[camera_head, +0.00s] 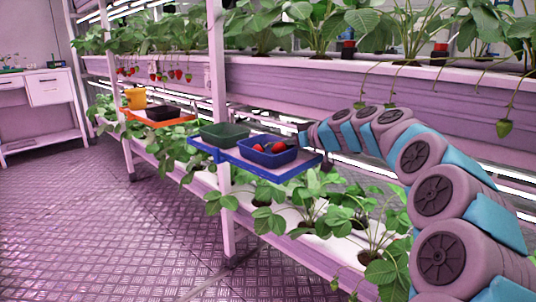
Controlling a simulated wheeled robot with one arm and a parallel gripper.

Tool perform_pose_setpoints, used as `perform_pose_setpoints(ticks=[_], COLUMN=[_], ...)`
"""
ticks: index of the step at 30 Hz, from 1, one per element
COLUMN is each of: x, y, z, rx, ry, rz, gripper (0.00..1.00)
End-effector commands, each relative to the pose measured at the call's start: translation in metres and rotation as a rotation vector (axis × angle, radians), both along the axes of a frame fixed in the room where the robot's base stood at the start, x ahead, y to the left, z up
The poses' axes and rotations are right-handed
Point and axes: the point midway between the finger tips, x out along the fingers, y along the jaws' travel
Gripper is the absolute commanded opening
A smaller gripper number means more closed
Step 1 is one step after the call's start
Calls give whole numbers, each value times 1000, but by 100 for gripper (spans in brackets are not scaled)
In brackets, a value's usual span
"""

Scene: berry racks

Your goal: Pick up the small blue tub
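The small blue tub (268,162) stands upright on a blue-edged shelf tray (305,167) fixed at the rack post, in the middle of the head view. Several red berries lie inside it. My arm reaches in from the right, and its end, my gripper (304,138), is just beyond the tub's right back corner. The gripper shows only as a small dark shape, and its fingers cannot be made out. I cannot tell whether it touches the tub.
A green tub (224,135) sits left of the blue tub on the same tray. A white post (217,75) rises by the tray. Floor at left is clear.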

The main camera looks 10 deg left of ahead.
Motion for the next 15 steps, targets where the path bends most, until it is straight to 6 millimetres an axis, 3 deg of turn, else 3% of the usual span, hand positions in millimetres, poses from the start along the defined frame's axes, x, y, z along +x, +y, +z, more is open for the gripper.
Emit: perform_pose_setpoints(ticks=[5, 15], x=[0, 0], y=[0, 0], z=[0, 0], rx=[0, 0], ry=[0, 0], rz=[0, 0], gripper=[1, 0])
